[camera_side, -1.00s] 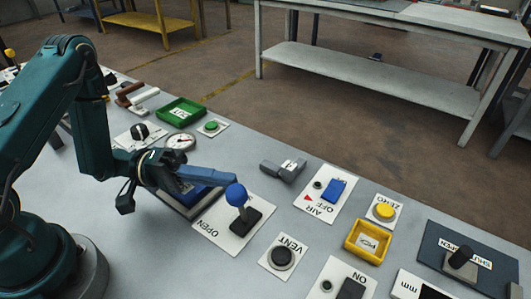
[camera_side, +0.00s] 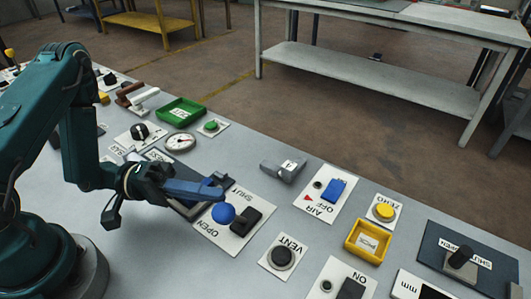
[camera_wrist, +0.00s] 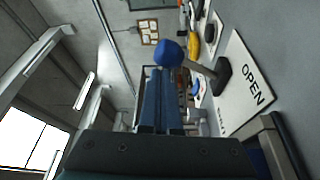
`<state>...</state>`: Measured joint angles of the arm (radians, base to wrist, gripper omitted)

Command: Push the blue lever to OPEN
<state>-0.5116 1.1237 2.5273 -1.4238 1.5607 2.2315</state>
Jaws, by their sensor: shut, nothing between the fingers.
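The blue lever is a blue ball knob (camera_side: 223,214) on a stem from a black base (camera_side: 246,221). It stands on a white plate (camera_side: 204,221) lettered OPEN at the near-left end and SHUT at the far end. The knob leans steeply toward the OPEN lettering. My gripper (camera_side: 222,187) is shut and empty, its blue fingers just behind the knob on the SHUT side; I cannot tell whether they touch it. In the wrist view the knob (camera_wrist: 168,53) is just beyond the fingertips (camera_wrist: 160,75), with the stem running right to the base.
A VENT knob (camera_side: 282,257), an AIR switch plate (camera_side: 325,194) and a yellow tray (camera_side: 367,241) stand further right. Bare bench is free at the near left.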

